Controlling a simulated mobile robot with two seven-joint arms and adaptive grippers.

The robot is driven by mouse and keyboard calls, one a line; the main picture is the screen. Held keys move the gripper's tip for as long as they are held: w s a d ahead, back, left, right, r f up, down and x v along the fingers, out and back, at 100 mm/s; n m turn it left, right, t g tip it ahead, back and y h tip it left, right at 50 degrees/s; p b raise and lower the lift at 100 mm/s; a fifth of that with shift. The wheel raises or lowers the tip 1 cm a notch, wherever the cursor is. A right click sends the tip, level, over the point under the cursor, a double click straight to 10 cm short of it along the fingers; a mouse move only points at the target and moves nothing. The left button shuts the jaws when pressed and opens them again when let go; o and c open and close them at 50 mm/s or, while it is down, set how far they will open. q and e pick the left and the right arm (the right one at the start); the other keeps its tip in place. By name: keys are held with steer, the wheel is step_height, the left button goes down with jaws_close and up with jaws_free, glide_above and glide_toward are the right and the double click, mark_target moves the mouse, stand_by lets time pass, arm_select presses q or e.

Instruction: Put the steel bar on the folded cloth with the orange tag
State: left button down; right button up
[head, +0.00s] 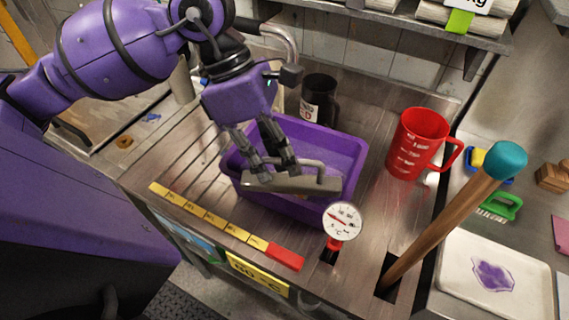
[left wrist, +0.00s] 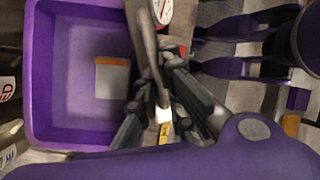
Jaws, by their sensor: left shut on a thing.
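My left gripper (head: 275,178) is shut on the steel bar (head: 312,184), a flat grey bar with a raised handle. It holds the bar over the near side of a purple tub (head: 345,143). In the left wrist view the bar (left wrist: 147,45) runs up from between the fingers, along the tub's right wall. A small pale grey folded piece with an orange edge (left wrist: 112,90) lies on the tub floor in that view, left of the bar. In the head view the bar and gripper mostly hide it. My right gripper is not in view.
A red measuring jug (head: 408,148) stands right of the tub, and a dark mug (head: 318,98) behind it. A dial thermometer (head: 342,221) and a teal-topped wooden stick (head: 440,232) rise at the front. A folded cloth with a green tag (head: 459,20) is on the shelf.

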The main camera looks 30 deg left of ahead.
arm_select(q)
steer(key=w+a+f+b, duration=0.1)
steer(key=w+f+b, duration=0.1)
steer(key=f, duration=0.1)
steer(key=w+a+f+b, duration=0.1)
steer(key=w+f, duration=0.2)
steer(key=f, duration=0.1)
steer(key=w+a+f+b, duration=0.2)
steer(key=f, duration=0.1)
steer(key=shift+w+f+b, duration=0.3)
steer(key=shift+f+b, duration=0.05)
steer(key=shift+f, duration=0.05)
steer(key=shift+s, duration=0.15)
steer(key=c, duration=1.9)
jaws_free()
steer(key=shift+w, duration=0.2)
steer(key=shift+o, duration=0.2)
steer(key=shift+s+r, duration=0.1)
steer(key=v, duration=1.2)
steer(key=shift+d, duration=0.1)
